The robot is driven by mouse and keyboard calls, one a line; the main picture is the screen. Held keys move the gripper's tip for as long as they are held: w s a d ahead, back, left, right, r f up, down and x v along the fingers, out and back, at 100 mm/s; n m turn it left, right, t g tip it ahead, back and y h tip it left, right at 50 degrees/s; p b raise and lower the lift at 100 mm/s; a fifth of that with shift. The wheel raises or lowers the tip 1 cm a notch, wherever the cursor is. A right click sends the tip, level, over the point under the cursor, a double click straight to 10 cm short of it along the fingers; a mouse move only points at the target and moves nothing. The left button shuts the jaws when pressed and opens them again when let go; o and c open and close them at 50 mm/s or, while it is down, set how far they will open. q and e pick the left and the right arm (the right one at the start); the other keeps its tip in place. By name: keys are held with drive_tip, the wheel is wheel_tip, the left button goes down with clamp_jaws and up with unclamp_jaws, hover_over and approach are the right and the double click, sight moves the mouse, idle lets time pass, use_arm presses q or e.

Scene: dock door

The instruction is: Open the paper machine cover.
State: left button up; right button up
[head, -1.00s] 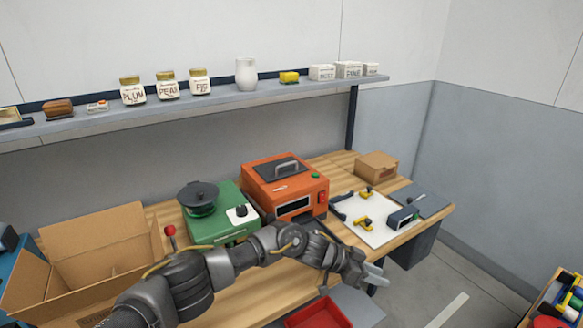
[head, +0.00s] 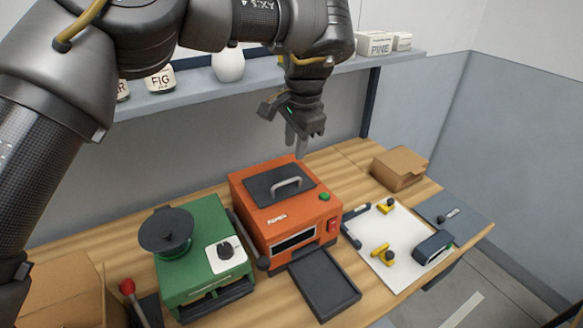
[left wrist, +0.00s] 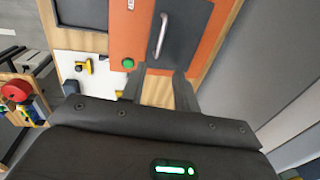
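The orange paper machine (head: 262,232) stands on the wooden bench. Its dark cover (head: 262,190) lies flat and shut on top, with a grey bar handle (head: 287,185). My left gripper (head: 297,150) hangs above and behind the machine, fingers pointing down, apart from the handle. In the left wrist view the gripper's fingers (left wrist: 158,72) are spread with nothing between them. The cover (left wrist: 188,30) and handle (left wrist: 161,36) lie ahead of the tips there, beside the green button (left wrist: 128,63). My right gripper is not in view.
A green machine (head: 205,258) stands left of the orange one. A dark tray (head: 325,284) lies in front. A white board (head: 388,240) with yellow-handled parts and a cardboard box (head: 399,168) are at right. A shelf (head: 190,100) runs along the wall behind.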

sight(290, 180)
use_arm(q)
drive_tip(key=f+p, duration=0.1)
drive_tip(key=f, duration=0.2)
drive_tip(key=w+f+p, duration=0.1)
drive_tip(key=f, duration=0.2)
drive_tip(key=a+f+p, duration=0.1)
drive_tip(key=f, duration=0.2)
drive_tip(key=shift+w, duration=0.25)
drive_tip(key=shift+w+a+f, duration=0.1)
drive_tip(key=shift+f, duration=0.7)
drive_tip(key=shift+c, duration=0.4)
clamp_jaws()
